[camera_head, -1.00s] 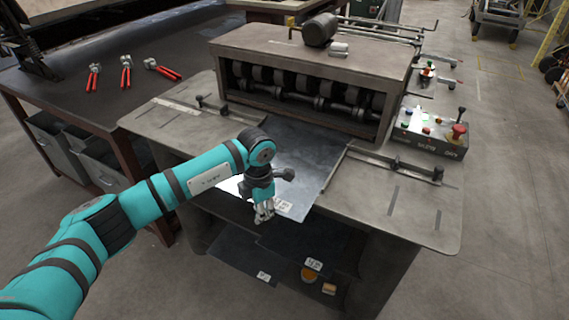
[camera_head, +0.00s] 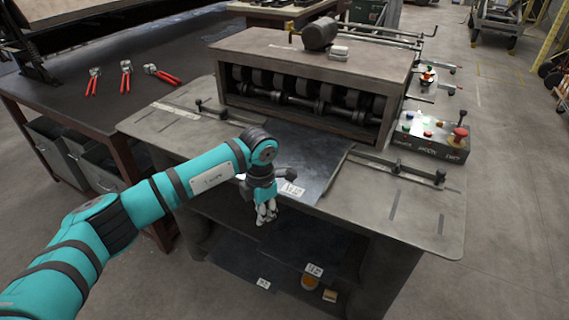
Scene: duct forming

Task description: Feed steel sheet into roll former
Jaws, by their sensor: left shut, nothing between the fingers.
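The roll former (camera_head: 300,58) stands on a steel work table with a row of dark rollers (camera_head: 300,103) in its front opening. A dark steel sheet (camera_head: 310,160) lies flat on the table between two side guides, its far edge at the opening under the rollers. A white label (camera_head: 291,189) is on its near edge. My left gripper (camera_head: 267,218) is shut and empty, pointing down just in front of the sheet's near edge. My forearm and wrist hide the sheet's near left part. My right gripper is not in view.
A control box (camera_head: 432,138) with coloured buttons and a red knob sits right of the rollers. Red-handled snips (camera_head: 126,78) lie on the dark bench at left. The table's right front is clear.

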